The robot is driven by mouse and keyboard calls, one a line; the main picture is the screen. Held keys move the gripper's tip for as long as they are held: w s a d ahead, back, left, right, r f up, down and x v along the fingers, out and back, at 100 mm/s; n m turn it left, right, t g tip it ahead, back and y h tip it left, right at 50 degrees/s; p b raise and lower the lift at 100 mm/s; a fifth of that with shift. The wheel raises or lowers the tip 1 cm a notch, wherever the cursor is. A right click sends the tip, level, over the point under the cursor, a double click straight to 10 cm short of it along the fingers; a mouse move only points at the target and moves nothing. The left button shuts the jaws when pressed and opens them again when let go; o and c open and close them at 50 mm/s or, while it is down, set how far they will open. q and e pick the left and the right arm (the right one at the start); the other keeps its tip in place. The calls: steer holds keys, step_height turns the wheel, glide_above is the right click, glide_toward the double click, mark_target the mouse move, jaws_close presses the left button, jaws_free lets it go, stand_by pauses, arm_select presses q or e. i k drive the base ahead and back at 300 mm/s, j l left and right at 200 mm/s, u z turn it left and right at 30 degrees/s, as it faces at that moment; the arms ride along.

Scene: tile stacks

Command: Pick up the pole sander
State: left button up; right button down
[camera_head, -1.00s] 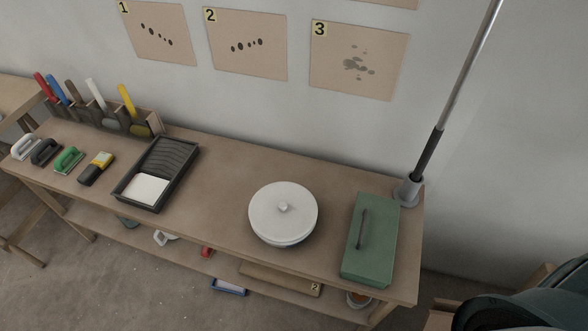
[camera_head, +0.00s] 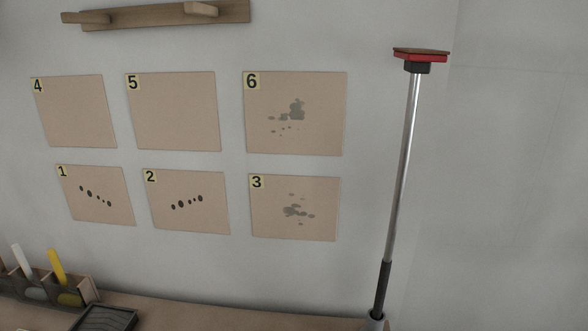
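The pole sander (camera_head: 402,165) stands nearly upright at the right, leaning slightly, against a pale wall. It has a long silver pole, a black grip at its lower end and a red and black sanding head at the top. Its foot sits in a grey round holder (camera_head: 375,323) at the bottom edge of the view, which cuts the holder off. Neither of my grippers is in view.
Numbered panels, such as panel 3 (camera_head: 294,222), hang on the wall left of the pole. A wooden wall rack (camera_head: 150,14) is above them. The bench top (camera_head: 200,312) shows at the bottom, with a tool holder (camera_head: 50,290) and a black tray (camera_head: 105,318) at left.

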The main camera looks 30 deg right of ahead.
mark_target(418, 61)
steer(key=z, duration=1.45)
steer(key=u, duration=1.9)
steer(key=z, duration=1.9)
